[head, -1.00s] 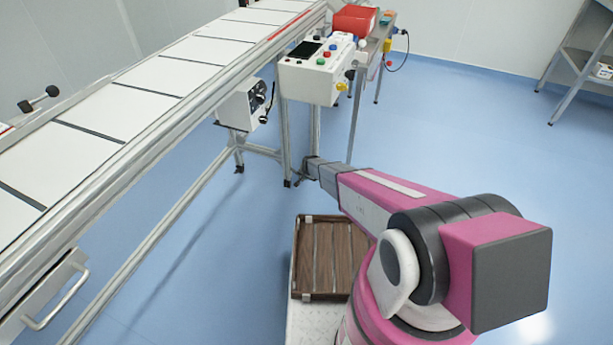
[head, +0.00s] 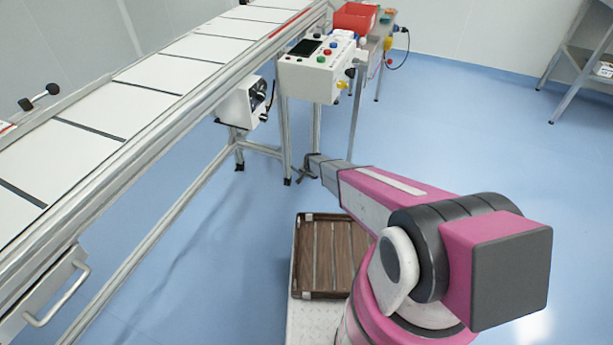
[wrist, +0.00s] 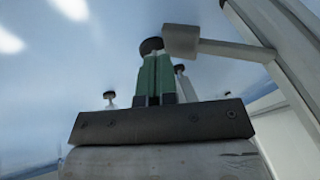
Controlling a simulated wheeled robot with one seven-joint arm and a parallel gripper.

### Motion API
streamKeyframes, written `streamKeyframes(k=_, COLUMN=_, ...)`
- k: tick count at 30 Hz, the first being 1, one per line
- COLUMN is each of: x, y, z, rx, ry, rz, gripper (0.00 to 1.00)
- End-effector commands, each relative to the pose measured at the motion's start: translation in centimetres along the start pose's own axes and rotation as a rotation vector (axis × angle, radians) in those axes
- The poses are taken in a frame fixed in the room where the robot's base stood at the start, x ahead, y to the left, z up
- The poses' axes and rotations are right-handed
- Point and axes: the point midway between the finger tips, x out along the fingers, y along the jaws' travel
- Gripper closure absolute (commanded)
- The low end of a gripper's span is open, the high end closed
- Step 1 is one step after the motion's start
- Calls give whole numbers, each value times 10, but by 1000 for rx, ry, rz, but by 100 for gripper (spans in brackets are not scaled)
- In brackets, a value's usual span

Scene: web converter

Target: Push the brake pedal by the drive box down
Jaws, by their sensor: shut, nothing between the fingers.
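The drive box (head: 240,106) is a white box with dark knobs under the conveyor. In the wrist view, a grey block-shaped pad (wrist: 181,40) on a bar joined to a pale post looks like the brake pedal. My gripper (wrist: 156,68) has green fingers, shut and empty, with their tips just beside and below the pad in the picture. I cannot tell whether they touch it. In the head view my gripper (head: 308,168) is low by the stand legs, right of the drive box. The pedal is not clear there.
The conveyor (head: 120,130) runs along the left. A control box (head: 310,78) with coloured buttons stands above my gripper on thin legs. A red bin (head: 355,17) is behind it. A slatted wooden crate (head: 328,258) sits by my arm's base. The blue floor at right is open.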

Motion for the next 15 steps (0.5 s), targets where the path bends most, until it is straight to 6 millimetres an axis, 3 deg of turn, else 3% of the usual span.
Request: streamKeyframes(k=15, x=-98, y=33, z=-4, rx=1, ry=3, rz=-1, gripper=100)
